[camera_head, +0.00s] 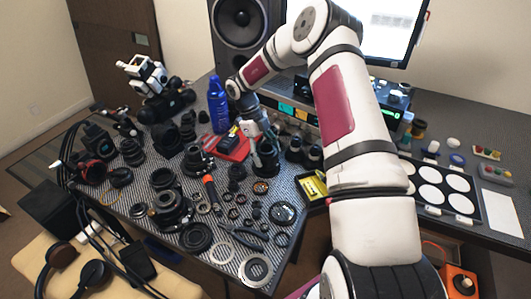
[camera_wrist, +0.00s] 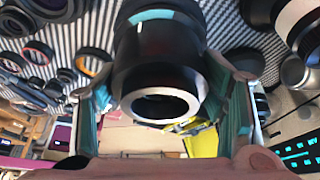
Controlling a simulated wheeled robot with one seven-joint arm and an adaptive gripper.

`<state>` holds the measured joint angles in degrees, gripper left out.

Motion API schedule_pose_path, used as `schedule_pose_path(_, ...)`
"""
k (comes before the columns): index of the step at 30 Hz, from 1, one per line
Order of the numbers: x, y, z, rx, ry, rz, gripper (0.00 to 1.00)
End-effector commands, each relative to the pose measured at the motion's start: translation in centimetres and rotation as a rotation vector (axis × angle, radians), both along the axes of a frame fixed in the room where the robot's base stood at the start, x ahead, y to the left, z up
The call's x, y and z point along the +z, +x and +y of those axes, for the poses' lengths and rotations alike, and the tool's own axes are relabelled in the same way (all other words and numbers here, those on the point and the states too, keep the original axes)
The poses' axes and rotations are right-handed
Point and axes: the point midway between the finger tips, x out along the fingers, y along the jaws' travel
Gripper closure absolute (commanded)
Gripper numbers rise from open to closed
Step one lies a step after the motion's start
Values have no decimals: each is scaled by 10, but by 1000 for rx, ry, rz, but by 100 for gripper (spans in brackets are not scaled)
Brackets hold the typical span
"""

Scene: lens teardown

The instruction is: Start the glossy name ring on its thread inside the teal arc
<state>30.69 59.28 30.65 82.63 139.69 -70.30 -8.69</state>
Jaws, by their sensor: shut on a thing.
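In the wrist view, a glossy black ring with a bright silver rim (camera_wrist: 160,105) sits between the two fingers of my gripper (camera_wrist: 162,78). I take it to be the name ring; no lettering is readable. The fingers are shut on its sides. Directly beyond it, close and nearly in line, is a dark lens barrel (camera_wrist: 160,38) with a teal arc (camera_wrist: 152,16) on its edge. Whether ring and barrel touch, and the thread itself, are hidden. In the head view, my gripper (camera_head: 262,150) is low over the dark lens barrel (camera_head: 265,168); the ring cannot be made out there.
A blue bottle (camera_head: 218,108) and a red tray (camera_head: 234,148) stand left of my gripper. Dark lenses (camera_head: 303,152) stand close on the right, with a yellow box (camera_head: 313,188) nearby. Many loose rings and lens parts crowd the striped mat in front.

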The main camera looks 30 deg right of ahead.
Motion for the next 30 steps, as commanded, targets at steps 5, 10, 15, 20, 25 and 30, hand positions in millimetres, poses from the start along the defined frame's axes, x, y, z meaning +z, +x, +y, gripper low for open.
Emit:
schedule_pose_path(5, 1, 0, 0, 0, 0, 0, 11)
schedule_pose_path(10, 1, 0, 0, 0, 0, 0, 11)
schedule_pose_path(15, 2, 1, 0, 0, -1, 0, 11)
schedule_pose_path(20, 18, 8, 2, 1, -3, -4, 11)
schedule_pose_path(25, 49, 20, 8, 0, -2, -4, 11)
schedule_pose_path(30, 80, 32, 13, 1, -1, -3, 11)
